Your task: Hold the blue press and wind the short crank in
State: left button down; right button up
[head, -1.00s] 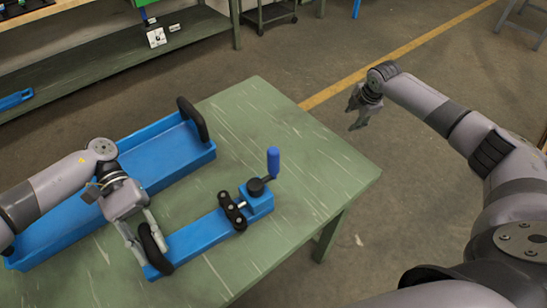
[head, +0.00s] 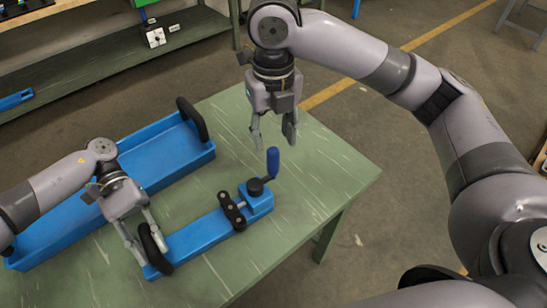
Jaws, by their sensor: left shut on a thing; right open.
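The blue press (head: 190,240) lies on the green table, a long bar with a black handle (head: 154,247) at its near left end. My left gripper (head: 148,245) is shut on that black handle. A black chain piece (head: 232,211) sits across the bar near its far right end. The short crank (head: 272,166) has a blue upright grip and a black hub (head: 255,187) on the block at the far right end. My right gripper (head: 272,137) is open and empty, above the table, higher than the crank and apart from it.
A long blue tray (head: 150,165) with black end handles lies left of the press on the green table (head: 320,170). The table's right part is clear. A green shelf bench (head: 100,60) stands behind, across the floor.

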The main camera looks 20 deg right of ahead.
aim_at(274, 159)
notch_tip(274, 159, down, 8)
jog(key=shift+f, duration=0.25)
grip_shut()
dwell(0.6)
